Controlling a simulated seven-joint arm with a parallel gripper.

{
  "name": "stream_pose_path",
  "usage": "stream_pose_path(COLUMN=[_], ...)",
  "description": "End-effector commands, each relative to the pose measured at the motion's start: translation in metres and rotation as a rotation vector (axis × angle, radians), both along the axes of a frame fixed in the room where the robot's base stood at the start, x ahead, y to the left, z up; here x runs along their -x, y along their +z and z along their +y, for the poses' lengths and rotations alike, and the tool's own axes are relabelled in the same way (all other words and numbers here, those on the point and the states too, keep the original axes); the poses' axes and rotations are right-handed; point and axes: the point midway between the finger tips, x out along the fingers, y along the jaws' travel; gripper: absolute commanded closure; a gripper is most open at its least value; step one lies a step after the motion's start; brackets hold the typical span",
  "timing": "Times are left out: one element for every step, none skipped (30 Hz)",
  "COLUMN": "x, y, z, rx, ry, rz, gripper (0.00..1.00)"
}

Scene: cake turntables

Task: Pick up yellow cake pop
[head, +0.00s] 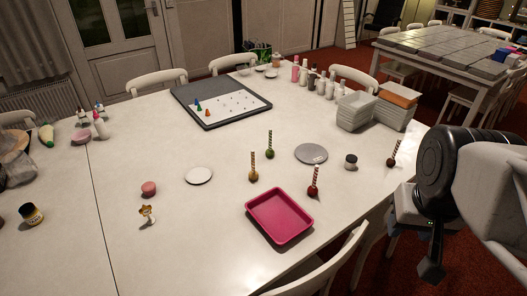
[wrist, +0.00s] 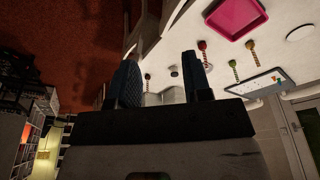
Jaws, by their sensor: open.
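The yellow cake pop (head: 253,176) stands near the middle of the white table, its striped stick pointing up. It also shows small in the wrist view (wrist: 251,46), to the upper right. A green cake pop (head: 270,153) stands just beyond it. A red cake pop (head: 314,190) stands to its right, by the pink tray. Another dark red one (head: 391,161) stands near the right table edge. My gripper (head: 432,270) is at the right of the head view, beyond the table edge, far from the yellow cake pop. In the wrist view its fingers (wrist: 158,66) are apart, with nothing held.
The pink tray (head: 279,236) lies in front of the cake pops. A grey disc (head: 311,154), a white disc (head: 199,175) and a small dark jar (head: 351,161) are nearby. Stacked containers (head: 355,112) and bottles stand at the back right. A chair back (head: 318,266) rises at the front edge.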

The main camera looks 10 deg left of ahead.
Motion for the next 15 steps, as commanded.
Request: stream_pose_path(x=[-0.001,-0.002,-0.005,-0.007,-0.010,-0.016,-0.020,-0.026,-0.034,-0.041,-0.049,-0.060,-0.069,-0.079,-0.092], y=[0.000,0.000,0.000,-0.001,-0.001,-0.001,-0.002,-0.003,-0.004,-0.004,-0.005,-0.007,-0.008,-0.009,-0.012], z=[0.000,0.000,0.001,0.001,0.002,0.003,0.004,0.005,0.007,0.009,0.011,0.014,0.016,0.019,0.023], rx=[0.000,0.001,0.001,0.002,0.002,0.003,0.004,0.005,0.006,0.008,0.009,0.011,0.012,0.013,0.014], ry=[0.001,0.002,0.004,0.006,0.008,0.012,0.016,0.021,0.027,0.033,0.039,0.048,0.055,0.063,0.073], rz=[-0.001,-0.003,-0.006,-0.009,-0.013,-0.022,-0.028,-0.035,-0.047,-0.059,-0.070,-0.087,-0.100,-0.116,-0.136], gripper=[0.55,0.55,0.55,0.55,0.55,0.55,0.55,0.55,0.55,0.55,0.55,0.55,0.55,0.55,0.55])
